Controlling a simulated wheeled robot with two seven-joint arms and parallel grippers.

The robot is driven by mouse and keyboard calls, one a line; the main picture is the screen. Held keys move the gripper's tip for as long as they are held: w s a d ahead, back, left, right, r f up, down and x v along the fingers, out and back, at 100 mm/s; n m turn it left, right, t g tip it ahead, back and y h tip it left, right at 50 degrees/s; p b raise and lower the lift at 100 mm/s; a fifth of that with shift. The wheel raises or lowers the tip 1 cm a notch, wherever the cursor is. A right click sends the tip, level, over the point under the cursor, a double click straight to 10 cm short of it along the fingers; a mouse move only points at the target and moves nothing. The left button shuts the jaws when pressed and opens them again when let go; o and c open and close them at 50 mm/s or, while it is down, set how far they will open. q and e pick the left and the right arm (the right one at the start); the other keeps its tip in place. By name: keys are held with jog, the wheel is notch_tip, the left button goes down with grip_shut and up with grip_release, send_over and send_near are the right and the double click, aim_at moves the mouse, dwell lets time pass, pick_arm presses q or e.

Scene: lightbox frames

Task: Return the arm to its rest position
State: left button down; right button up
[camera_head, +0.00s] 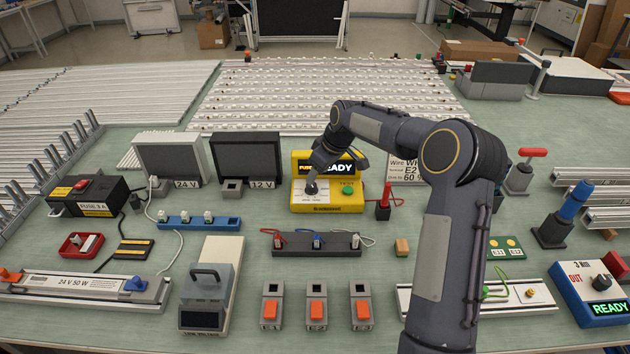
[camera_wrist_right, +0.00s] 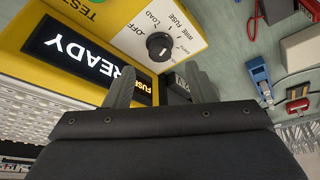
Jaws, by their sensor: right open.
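My right arm (camera_head: 433,245) reaches in from the lower right, bends at its elbow and hangs over the yellow tester. My right gripper (camera_head: 324,165) is in front of the tester's display, near its dial. In the wrist view the two fingers of the right gripper (camera_wrist_right: 162,88) are apart with nothing between them. The yellow tester (camera_head: 333,208) has a lit READY display, partly covered by the gripper, and a green button. Its black dial (camera_wrist_right: 160,46) shows beyond the fingertips, apart from them. My left gripper is not in view.
Grey and black boxes (camera_head: 246,158) stand left of the tester. A connector block (camera_head: 316,243) and several orange-switch units (camera_head: 317,306) lie in front. A red-handled post (camera_head: 384,203) stands close on the right. White rails (camera_head: 330,85) lie behind.

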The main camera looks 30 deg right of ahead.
jog(key=shift+v, duration=1.1)
jog(key=s+a+r+m, duration=0.1)
jog(key=s+a+r, duration=0.15)
jog(key=s, duration=0.45)
jog(key=s+a+r+m, duration=0.1)
jog(key=s+r, duration=0.3)
jog(key=s, duration=0.2)
jog(key=s+a+r+m, duration=0.1)
jog(key=s+a+r, duration=0.15)
jog(key=s, duration=0.45)
jog(key=s+a+f+m, duration=0.2)
jog(key=s+a, duration=0.1)
jog(key=s, duration=0.6)
jog(key=s+a+f+m+t+y, duration=0.1)
jog(key=s+a+f+m, duration=0.1)
jog(key=s, duration=0.7)
jog(key=shift+a+f+t+y, duration=0.3)
jog(key=shift+a+f, duration=0.4)
jog(key=shift+a, duration=0.05)
